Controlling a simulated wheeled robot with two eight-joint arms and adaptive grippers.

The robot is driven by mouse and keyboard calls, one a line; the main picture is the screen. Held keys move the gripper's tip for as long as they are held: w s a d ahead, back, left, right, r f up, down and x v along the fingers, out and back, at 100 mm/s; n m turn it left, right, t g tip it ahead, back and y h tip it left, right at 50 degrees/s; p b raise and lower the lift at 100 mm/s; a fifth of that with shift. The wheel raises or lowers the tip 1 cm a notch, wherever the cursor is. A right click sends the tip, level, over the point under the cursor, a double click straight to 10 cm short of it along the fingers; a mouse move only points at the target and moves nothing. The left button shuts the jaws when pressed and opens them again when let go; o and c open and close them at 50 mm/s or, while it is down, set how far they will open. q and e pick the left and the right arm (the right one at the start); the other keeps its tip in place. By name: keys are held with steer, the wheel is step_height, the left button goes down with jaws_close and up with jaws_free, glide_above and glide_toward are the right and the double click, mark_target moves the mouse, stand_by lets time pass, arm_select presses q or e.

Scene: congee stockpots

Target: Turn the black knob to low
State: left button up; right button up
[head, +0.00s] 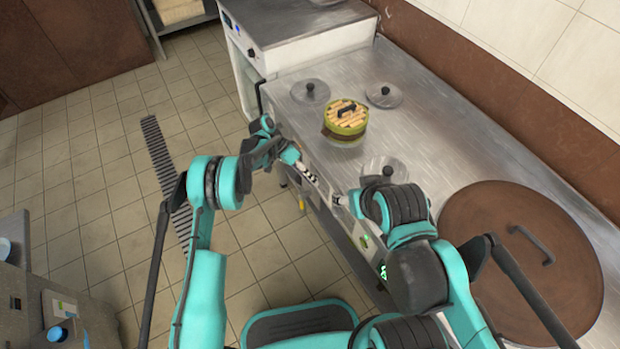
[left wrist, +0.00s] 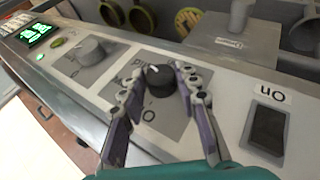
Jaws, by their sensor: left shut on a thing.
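The black knob (left wrist: 160,82) sits on a grey label plate on the metal control panel in the left wrist view. A white mark shows on its top face. The lettering around it is partly hidden. My left gripper (left wrist: 158,74) has one finger on each side of the knob and is shut on it. In the head view the left gripper (head: 311,177) reaches the front face of the counter, where the knob cannot be made out. My right gripper (head: 341,200) is close by, at the counter's front edge; its fingers are too small to judge.
The panel also carries a grey knob (left wrist: 91,50), a green-lit display (left wrist: 38,34) and a dark switch (left wrist: 267,130) marked "on". On the counter (head: 440,125) stand a bamboo steamer (head: 345,119), several metal lids and a large brown lid (head: 500,275).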

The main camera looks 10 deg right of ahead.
stand_by(0.4)
arm_select(q)
steer(key=o, duration=1.2)
steer(key=shift+c, duration=0.2)
steer(key=v, duration=1.2)
steer(key=shift+w+a, duration=0.1)
